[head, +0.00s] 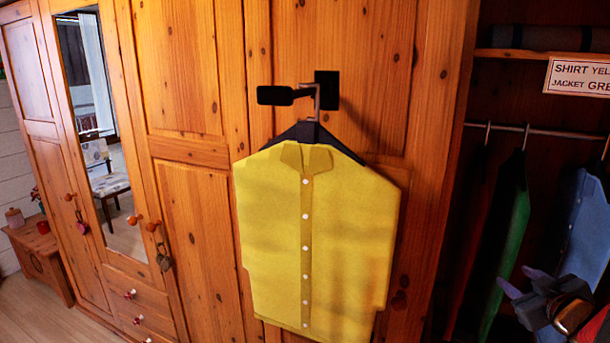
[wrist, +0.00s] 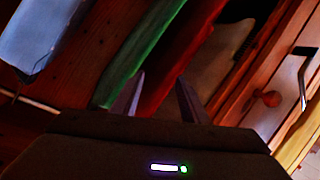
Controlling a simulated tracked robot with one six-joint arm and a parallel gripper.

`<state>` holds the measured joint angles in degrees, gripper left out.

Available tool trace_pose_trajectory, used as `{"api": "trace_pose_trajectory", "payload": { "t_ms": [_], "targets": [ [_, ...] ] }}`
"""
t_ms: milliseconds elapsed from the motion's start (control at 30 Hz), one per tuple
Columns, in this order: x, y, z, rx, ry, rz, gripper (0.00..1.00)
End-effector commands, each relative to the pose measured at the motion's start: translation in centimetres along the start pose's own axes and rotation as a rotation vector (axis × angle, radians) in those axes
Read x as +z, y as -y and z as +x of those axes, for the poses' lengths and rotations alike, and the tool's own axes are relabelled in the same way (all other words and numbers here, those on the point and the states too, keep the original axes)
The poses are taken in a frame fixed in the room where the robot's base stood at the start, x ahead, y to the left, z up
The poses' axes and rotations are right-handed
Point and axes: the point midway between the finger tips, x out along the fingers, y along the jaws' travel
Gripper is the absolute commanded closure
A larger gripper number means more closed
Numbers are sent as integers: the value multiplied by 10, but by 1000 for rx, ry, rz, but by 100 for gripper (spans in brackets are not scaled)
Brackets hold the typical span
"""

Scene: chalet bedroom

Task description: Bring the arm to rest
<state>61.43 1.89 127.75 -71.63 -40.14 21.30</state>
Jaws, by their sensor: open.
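A yellow shirt (head: 340,235) with white buttons hangs on a dark hanger (head: 305,131) from a black wall hook (head: 327,90) on the wooden front, well left of my gripper. A green garment (head: 508,235) hangs from the rail, close to my gripper in the picture. It also shows in the wrist view (wrist: 142,55).
A rail (head: 550,132) carries the green garment, a dark red one (head: 470,235) and a blue one (head: 588,235). A partly cut-off sign (head: 580,77) reads "SHIRT YEL", "JACKET GRE". Left are a mirrored door (head: 95,110) and a wooden chest (head: 40,255). Floor (head: 50,318) shows lower left.

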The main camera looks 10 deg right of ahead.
Motion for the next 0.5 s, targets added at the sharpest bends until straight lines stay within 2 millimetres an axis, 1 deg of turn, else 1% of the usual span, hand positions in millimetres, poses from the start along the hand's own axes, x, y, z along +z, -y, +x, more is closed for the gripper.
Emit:
{"api": "trace_pose_trajectory", "payload": {
  "t_ms": [100, 267, 367, 500],
  "targets": [
    [6, -8, -3, 82, 88, 14, 60],
    [16, -11, -14, 169, 211, 50, 60],
    [22, -7, -23, 208, 289, 80, 60],
    [29, 9, -39, 238, 399, 128, 60]
  ]
}}
